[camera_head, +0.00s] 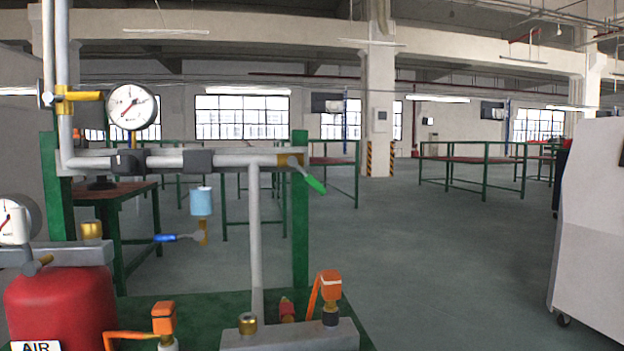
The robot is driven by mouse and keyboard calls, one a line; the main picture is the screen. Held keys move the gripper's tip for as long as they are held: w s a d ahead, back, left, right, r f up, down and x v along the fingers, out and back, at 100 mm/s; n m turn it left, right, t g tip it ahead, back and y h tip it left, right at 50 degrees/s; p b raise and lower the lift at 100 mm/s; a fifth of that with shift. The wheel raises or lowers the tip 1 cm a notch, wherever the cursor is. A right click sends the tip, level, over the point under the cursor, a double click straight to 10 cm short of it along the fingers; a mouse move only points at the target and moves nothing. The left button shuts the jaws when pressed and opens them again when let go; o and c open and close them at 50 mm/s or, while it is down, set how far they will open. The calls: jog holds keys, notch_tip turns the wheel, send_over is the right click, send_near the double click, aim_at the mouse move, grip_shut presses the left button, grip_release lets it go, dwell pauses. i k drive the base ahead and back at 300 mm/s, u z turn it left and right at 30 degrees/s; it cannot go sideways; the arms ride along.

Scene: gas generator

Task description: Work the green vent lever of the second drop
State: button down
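A green-handled lever (315,184) sits at the right end of the grey horizontal pipe (228,160), on a brass fitting (290,160). Its handle slants down and to the right, clear of the green post (300,225) beside it. A grey pipe (255,230) drops from the horizontal pipe just left of this lever. My gripper is not in view. Labels telling the drops apart do not show.
A blue lever (178,238) hangs below the pipe, near a light-blue cylinder (202,201). A yellow lever (82,96) and a gauge (132,106) are upper left. A red air tank (62,308) and orange valves (330,287) are lower.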

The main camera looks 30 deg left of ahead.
aim_at(309, 178)
jog(key=u, duration=0.8)
jog(key=i, duration=0.85)
jog(key=z, duration=0.2)
